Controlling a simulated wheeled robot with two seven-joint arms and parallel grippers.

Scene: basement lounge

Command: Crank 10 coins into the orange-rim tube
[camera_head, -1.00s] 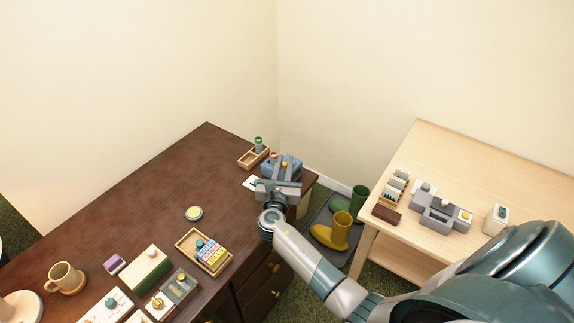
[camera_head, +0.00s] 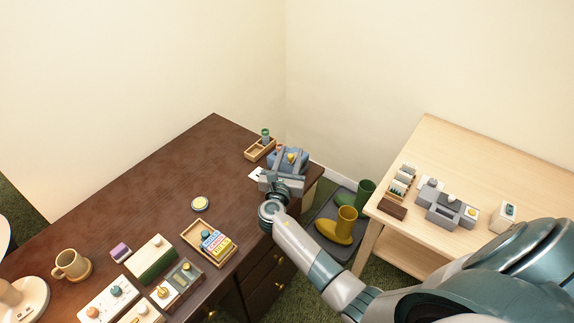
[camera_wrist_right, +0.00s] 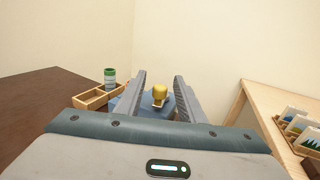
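A blue coin machine (camera_head: 286,154) stands at the far right end of the dark desk, with a yellow knob (camera_head: 291,158) on it. The knob (camera_wrist_right: 160,93) also shows in the right wrist view, ahead and between the finger lines. My right gripper (camera_head: 289,165) is at the machine's near side; in the wrist view its fingers are apart with nothing clearly gripped. A small orange spot (camera_head: 279,147) shows behind the machine; I cannot tell if it is the orange-rim tube. A green-topped tube (camera_head: 265,135) stands in a wooden tray (camera_head: 254,153). My left gripper is out of view.
The dark desk holds a round yellow-topped disc (camera_head: 200,204), a tray of coloured blocks (camera_head: 197,239), a mug (camera_head: 70,264) and several boxes. The desk's middle back is clear.

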